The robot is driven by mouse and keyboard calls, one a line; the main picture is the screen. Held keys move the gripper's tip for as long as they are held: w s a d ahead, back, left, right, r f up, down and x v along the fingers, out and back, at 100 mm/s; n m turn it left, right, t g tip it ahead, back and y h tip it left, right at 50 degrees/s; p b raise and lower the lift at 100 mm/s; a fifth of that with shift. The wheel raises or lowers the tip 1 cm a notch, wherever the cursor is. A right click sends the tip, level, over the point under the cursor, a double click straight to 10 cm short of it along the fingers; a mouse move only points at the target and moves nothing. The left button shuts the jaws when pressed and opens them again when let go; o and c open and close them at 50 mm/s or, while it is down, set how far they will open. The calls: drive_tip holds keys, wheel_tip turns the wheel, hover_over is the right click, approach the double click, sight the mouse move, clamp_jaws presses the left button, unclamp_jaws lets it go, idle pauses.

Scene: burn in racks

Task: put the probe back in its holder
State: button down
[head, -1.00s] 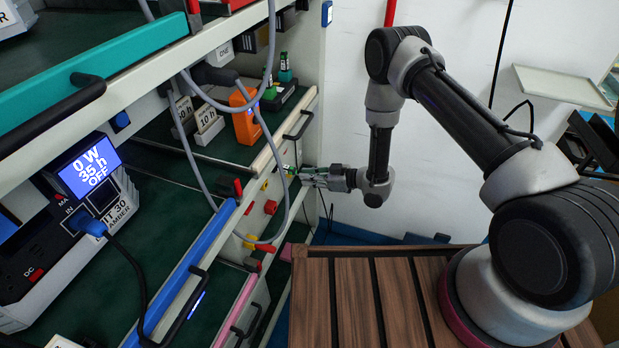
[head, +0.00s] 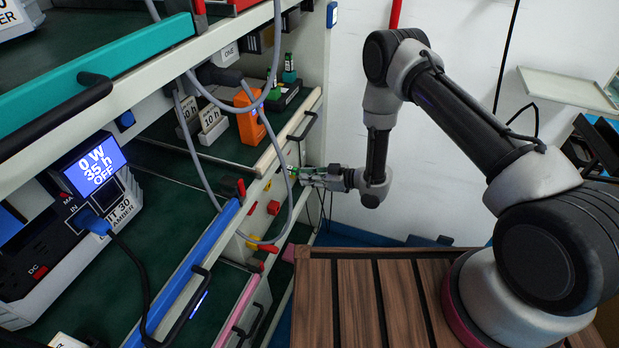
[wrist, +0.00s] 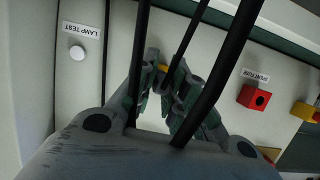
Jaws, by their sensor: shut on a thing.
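My gripper (head: 303,175) is at the rack's right-hand front post, its fingers pointing left toward the rack face. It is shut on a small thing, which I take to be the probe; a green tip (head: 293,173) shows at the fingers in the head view. In the wrist view my gripper (wrist: 165,85) has a small yellow part (wrist: 163,68) between its fingertips, and most of the held thing is hidden. A red block with a dark hole (wrist: 260,98) sits on the panel to the right; I cannot tell whether it is the holder.
Dark cables or rods cross the wrist view. A LAMP TEST button (wrist: 77,53) is on the panel at left. A grey hose (head: 288,190) hangs in front of the rack near my gripper. An orange device (head: 250,118) stands on a shelf. A wooden-slatted top (head: 360,300) lies below my arm.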

drive_tip(key=shift+w+a, duration=0.15)
drive_tip(key=shift+a, duration=0.2)
drive_tip(key=c, duration=1.4)
unclamp_jaws()
